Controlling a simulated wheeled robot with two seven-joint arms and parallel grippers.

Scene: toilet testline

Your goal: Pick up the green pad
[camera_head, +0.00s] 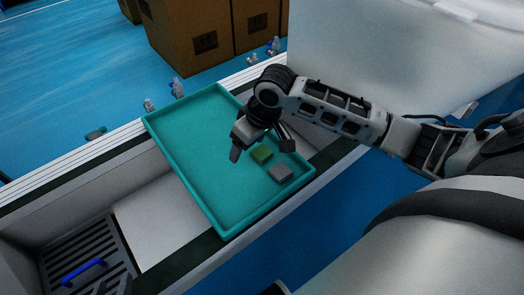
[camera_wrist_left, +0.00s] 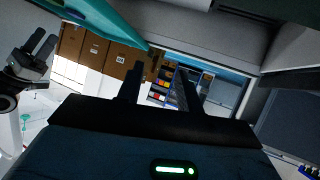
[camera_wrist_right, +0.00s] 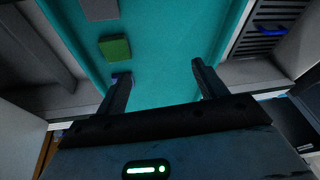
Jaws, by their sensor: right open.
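The green pad (camera_head: 262,154) lies in the teal tray (camera_head: 190,185), beside a grey pad (camera_head: 280,172). In the right wrist view the green pad (camera_wrist_right: 115,48) is left of the fingers, with the grey pad (camera_wrist_right: 100,9) beyond it. My right gripper (camera_head: 238,150) is over the tray, close to the green pad but not around it. In its wrist view the fingers (camera_wrist_right: 158,85) are apart with bare tray between them. My left gripper (camera_wrist_left: 158,85) has its fingers apart and nothing between them; it faces away from the pads.
A small blue-grey item (camera_wrist_right: 120,78) lies near the right gripper's left finger. The tray has raised walls and sits across a workbench channel. A grille with a blue handle (camera_head: 83,271) is at lower left. Cardboard boxes (camera_head: 190,38) stand behind. The tray's left half is clear.

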